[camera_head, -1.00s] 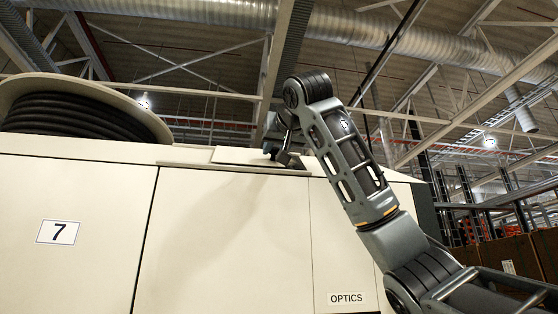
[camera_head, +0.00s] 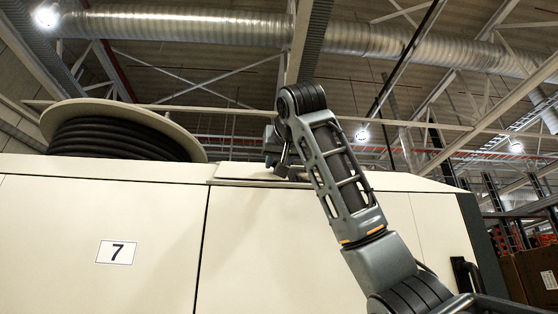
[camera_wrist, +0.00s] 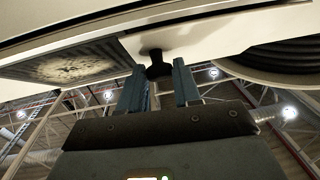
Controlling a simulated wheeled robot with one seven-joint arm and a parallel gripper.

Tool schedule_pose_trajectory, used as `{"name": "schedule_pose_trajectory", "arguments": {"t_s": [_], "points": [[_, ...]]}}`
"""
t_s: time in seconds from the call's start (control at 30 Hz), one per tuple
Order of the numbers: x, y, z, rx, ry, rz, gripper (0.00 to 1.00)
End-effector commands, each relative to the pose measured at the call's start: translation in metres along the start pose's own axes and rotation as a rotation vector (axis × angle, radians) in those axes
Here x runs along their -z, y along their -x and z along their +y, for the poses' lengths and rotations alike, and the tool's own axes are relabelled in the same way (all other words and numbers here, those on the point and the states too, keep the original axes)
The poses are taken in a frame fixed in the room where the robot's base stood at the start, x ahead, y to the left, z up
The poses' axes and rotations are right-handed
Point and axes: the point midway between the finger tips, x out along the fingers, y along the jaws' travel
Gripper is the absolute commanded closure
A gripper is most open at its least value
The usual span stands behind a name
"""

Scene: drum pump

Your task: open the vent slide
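The vent slide (camera_head: 240,171) is a flat cream plate on top of the cream cabinet (camera_head: 150,225). In the wrist view the slide (camera_wrist: 225,33) has a dark knob (camera_wrist: 158,66) standing on it. My gripper (camera_wrist: 161,72) has its two blue fingers on either side of this knob, close against it, and appears shut on it. Beside the slide, a grey, dusty-looking vent opening (camera_wrist: 65,66) is uncovered. In the head view my gripper (camera_head: 282,170) is at the slide, and my arm hides its right part.
A reel of black hose (camera_head: 120,138) sits on the cabinet top left of the slide; it also shows in the wrist view (camera_wrist: 285,56). A dark handle (camera_head: 467,275) is at the cabinet's right end. Boxes (camera_head: 535,275) stand farther right.

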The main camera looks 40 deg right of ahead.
Motion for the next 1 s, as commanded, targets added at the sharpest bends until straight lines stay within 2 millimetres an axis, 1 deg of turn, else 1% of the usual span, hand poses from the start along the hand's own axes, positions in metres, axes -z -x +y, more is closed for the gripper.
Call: {"name": "schedule_pose_trajectory", "arguments": {"t_s": [0.03,0.2,0.43,0.53,0.63,0.9,1.0], "points": [[0.0,0.0,0.0,0.0,0.0,0.0,0.62],[0.0,0.0,0.0,0.0,0.0,0.001,0.46],[0.0,0.001,0.0,0.0,0.0,0.001,0.45],[-0.001,0.005,-0.001,0.001,0.0,0.003,0.45],[-0.002,0.018,-0.001,0.002,-0.001,0.004,0.45],[-0.002,0.061,-0.001,0.002,-0.001,0.003,0.45],[-0.001,0.072,-0.001,0.002,0.0,0.003,0.45]]}}
